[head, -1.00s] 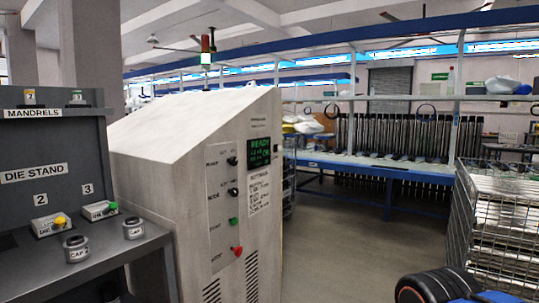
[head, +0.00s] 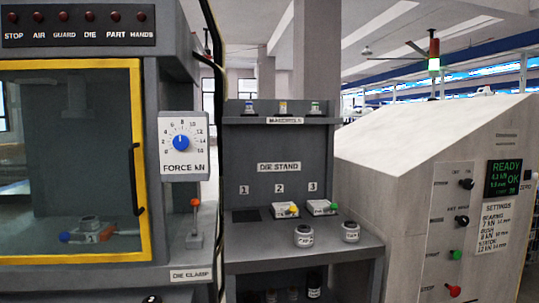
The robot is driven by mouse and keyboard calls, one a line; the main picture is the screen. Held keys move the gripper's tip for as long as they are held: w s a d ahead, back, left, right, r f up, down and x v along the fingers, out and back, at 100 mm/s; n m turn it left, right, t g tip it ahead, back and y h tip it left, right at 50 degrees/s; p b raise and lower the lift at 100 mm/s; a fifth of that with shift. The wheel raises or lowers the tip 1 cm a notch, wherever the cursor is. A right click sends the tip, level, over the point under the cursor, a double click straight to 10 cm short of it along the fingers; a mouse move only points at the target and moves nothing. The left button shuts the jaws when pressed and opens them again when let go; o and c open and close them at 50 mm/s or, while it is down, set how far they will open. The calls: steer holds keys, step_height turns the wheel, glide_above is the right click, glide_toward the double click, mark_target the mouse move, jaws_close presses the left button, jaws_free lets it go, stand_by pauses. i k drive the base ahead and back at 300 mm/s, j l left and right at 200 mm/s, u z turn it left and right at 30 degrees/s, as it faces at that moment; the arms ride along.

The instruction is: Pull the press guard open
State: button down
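The press guard (head: 70,160) is a clear panel in a yellow frame at the left of the head view, and it looks closed across the press opening. Its black handle (head: 135,180) stands upright on the right side of the frame. Through the panel I see die 1 (head: 92,232) with a blue knob inside the press. My gripper is not in view, so its state and its distance from the guard do not show.
A force dial (head: 181,143) and an orange-topped die clamp lever (head: 195,222) are right of the guard. The die stand (head: 262,185) holds dies and caps. A pale control cabinet (head: 400,150) stands at the right. A small dark object shows at the bottom edge.

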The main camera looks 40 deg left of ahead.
mark_target(136, 153)
steer(key=u, duration=2.55)
